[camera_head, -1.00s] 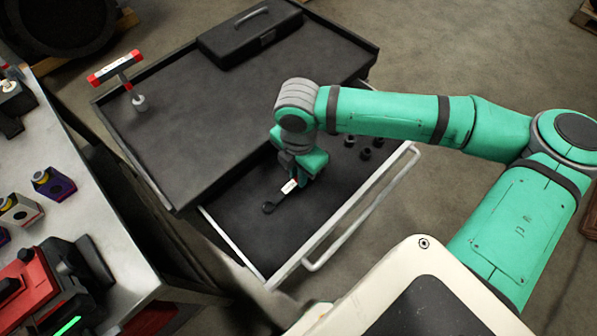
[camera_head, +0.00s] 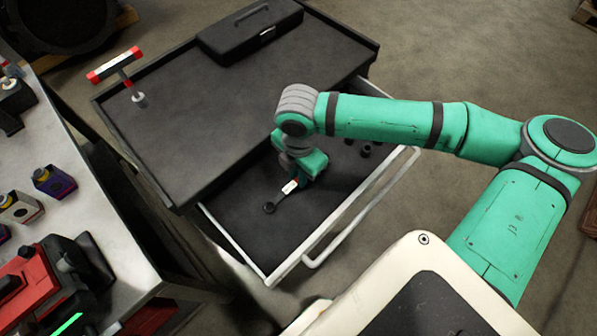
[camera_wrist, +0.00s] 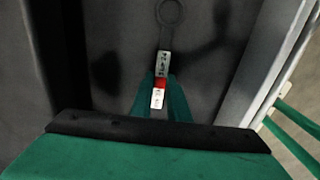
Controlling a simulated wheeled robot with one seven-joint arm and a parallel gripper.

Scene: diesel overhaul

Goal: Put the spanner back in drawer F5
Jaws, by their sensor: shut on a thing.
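The spanner (camera_head: 281,196) is a dark tool with a ring end and a white label on its shank. My gripper (camera_head: 296,183) is shut on it, inside the outline of the open drawer (camera_head: 233,228). In the wrist view the spanner's shank (camera_wrist: 164,42) points away from my gripper (camera_wrist: 160,98), between the green fingers, with white and red markings near the grip. The ring end lies over the dark drawer floor (camera_wrist: 112,70). I cannot tell whether the spanner touches the floor. No drawer number is readable.
Several small dark sockets (camera_head: 366,150) stand at the drawer's far right end. The pale drawer handle (camera_head: 345,228) runs along its front. A workbench (camera_head: 75,215) stands left.

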